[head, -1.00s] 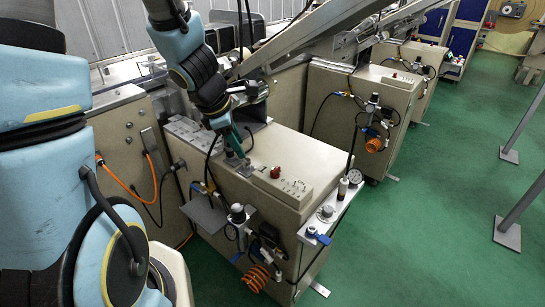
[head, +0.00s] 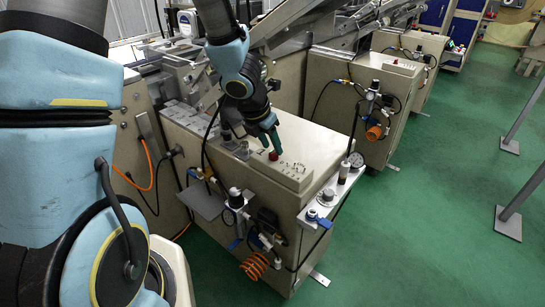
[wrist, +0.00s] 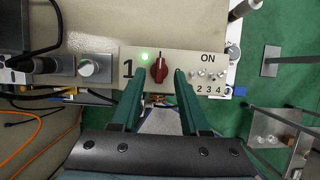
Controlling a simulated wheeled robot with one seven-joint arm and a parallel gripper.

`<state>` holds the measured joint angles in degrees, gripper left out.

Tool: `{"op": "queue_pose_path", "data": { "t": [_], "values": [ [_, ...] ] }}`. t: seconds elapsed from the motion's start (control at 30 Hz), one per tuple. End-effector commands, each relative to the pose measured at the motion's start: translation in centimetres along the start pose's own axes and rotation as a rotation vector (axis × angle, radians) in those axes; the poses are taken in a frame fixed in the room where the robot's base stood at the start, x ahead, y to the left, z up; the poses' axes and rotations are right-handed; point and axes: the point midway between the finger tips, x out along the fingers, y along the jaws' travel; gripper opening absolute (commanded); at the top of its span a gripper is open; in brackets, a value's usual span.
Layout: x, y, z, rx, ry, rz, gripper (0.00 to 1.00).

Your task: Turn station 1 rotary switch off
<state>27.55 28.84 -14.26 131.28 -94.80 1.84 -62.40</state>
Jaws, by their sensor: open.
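The station 1 rotary switch is a red knob (wrist: 159,68) on a pale panel (wrist: 118,60) marked "1", in the wrist view. A green lamp is lit just left of the knob's upper end, and the knob's pointed handle stands roughly upright in the picture. In the head view the red knob (head: 273,156) shows on top of the beige cabinet, right below my gripper. My gripper (wrist: 164,75) is open, with one green finger on each side of the knob in the picture. I cannot tell whether the fingers touch it. My gripper also shows from the side in the head view (head: 271,146).
Several small toggle switches (wrist: 208,75) under "ON" sit right of the knob. A valve and gauge shelf (head: 335,195) juts from the cabinet's right side.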

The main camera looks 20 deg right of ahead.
Motion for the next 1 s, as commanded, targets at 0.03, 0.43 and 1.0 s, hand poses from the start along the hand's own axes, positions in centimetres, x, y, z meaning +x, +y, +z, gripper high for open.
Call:
{"op": "queue_pose_path", "data": {
  "t": [0.03, 0.43, 1.0],
  "values": [
    [1.0, 0.0, -0.2, 0.0, 0.0, 0.0, 0.45],
    [2.0, 0.0, 0.0, 0.0, 0.0, 0.001, 0.45],
    [2.0, 0.0, 0.0, 0.0, 0.0, 0.0, 0.0]
  ]
}}
